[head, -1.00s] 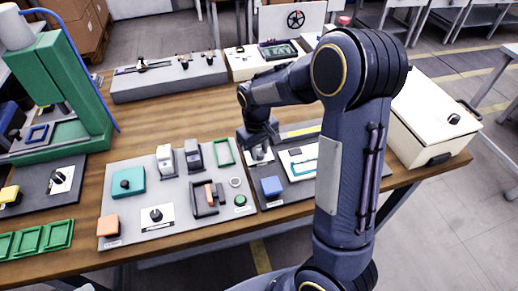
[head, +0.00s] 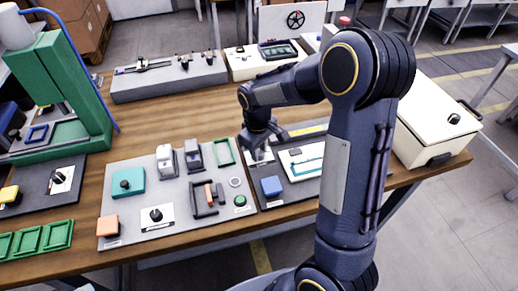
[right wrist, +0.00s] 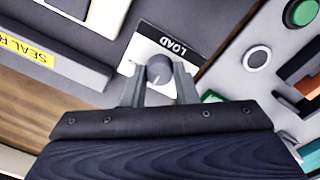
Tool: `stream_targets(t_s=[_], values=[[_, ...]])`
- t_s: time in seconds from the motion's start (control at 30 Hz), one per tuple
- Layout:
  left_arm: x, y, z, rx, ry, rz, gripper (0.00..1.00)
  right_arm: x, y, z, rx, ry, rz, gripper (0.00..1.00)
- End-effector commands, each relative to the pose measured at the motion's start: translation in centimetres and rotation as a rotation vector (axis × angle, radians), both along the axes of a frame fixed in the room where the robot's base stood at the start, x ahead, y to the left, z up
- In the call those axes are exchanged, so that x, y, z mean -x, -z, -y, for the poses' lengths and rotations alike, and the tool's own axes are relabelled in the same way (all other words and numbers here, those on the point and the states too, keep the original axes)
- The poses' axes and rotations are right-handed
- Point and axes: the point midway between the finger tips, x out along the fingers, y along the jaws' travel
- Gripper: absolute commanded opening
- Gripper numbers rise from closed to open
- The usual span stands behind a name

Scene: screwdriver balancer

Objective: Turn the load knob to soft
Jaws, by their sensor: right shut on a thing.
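The load knob (right wrist: 158,70) is a dark grey round knob with a thin pale mark, on a white plate (right wrist: 135,50) printed LOAD. My right gripper (right wrist: 158,84) is shut on it, one finger on each side. In the head view my right gripper (head: 260,146) points down over the white plate (head: 262,157), and the knob is hidden there. No soft marking is readable, so I cannot tell the knob's setting. My left gripper is not in view.
A blue block (head: 271,187) and a white tray (head: 303,163) are close to the gripper. A grey board (head: 185,222) with several fixtures lies to the left. A cream box (head: 432,130) stands at the right, and a green press (head: 70,85) at the left.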

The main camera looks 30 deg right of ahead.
Motion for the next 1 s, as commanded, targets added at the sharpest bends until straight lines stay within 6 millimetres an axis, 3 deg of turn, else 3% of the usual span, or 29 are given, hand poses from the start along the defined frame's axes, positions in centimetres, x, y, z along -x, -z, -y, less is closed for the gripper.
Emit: stream_targets(t_s=[0.03,0.07,0.2,0.57,1.0], values=[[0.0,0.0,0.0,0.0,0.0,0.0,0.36,-0.1,-0.1,0.0,0.001,-0.002,0.002,0.04],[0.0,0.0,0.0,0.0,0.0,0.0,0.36,-0.1,-0.1,0.0,0.001,-0.002,0.002,0.29],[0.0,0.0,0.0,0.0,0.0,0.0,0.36,-0.1,-0.1,0.0,0.002,-0.001,0.002,0.47],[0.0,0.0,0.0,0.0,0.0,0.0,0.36,-0.1,-0.6,0.0,0.0,0.0,0.002,0.48],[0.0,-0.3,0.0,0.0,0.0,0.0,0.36,0.0,-7.1,-0.3,0.001,0.0,0.004,0.48]])
